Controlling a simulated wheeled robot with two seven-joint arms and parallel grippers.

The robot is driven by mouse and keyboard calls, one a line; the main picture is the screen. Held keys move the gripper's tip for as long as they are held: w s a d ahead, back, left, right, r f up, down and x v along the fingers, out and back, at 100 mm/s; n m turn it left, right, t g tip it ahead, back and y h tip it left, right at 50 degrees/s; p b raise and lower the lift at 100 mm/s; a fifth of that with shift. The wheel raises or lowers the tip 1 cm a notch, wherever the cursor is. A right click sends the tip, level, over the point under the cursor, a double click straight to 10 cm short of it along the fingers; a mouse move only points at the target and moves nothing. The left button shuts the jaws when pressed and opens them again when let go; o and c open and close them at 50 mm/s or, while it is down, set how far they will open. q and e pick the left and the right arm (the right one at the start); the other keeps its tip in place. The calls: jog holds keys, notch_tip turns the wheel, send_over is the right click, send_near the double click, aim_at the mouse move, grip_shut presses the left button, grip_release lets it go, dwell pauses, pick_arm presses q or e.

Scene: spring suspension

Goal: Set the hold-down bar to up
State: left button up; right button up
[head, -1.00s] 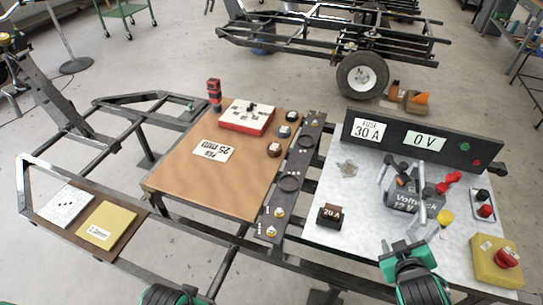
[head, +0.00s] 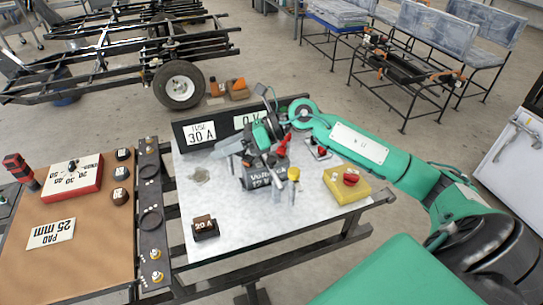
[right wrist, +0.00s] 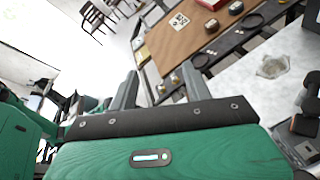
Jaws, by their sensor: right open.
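The battery (head: 254,182), a dark block with white lettering, stands on the light metal plate in the head view. A pale grey bar (head: 277,181), apparently the hold-down bar, shows at its right side. My right gripper and wrist cover the rest of the bar, so its position cannot be told. My right gripper (head: 243,150) is above and behind the battery, open, its fingers pointing left. In the right wrist view its two grey fingers (right wrist: 160,90) are well apart with nothing between them. My left gripper is not clearly in view.
A yellow box with a red button (head: 347,184), a yellow knob (head: 293,173) and a brown 20 A block (head: 204,228) surround the battery. A dark panel (head: 213,131) stands behind.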

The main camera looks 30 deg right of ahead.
jog(key=d+f+n+g+h, duration=0.1)
jog(key=d+n+h, duration=0.1)
jog(key=d+h, duration=0.45)
jog(key=g+h, duration=0.2)
jog(key=h, duration=0.1)
send_near(272, 159)
pick_arm(q)
notch_tip(272, 159, down, 6)
jog(key=s, duration=0.1)
jog(key=shift+s+f, duration=0.25)
pick_arm(e)
jog(key=shift+t, duration=0.3)
jog(key=x, duration=0.8)
jog(key=shift+s+a+f, duration=0.2)
jog(key=shift+f, duration=0.1)
pick_arm(q)
jog(key=shift+d, duration=0.1)
pick_arm(e)
jog(key=shift+c, duration=0.2)
pick_arm(q)
jog(key=shift+w+p, duration=0.1)
jog(key=shift+p, duration=0.2)
pick_arm(e)
grip_shut()
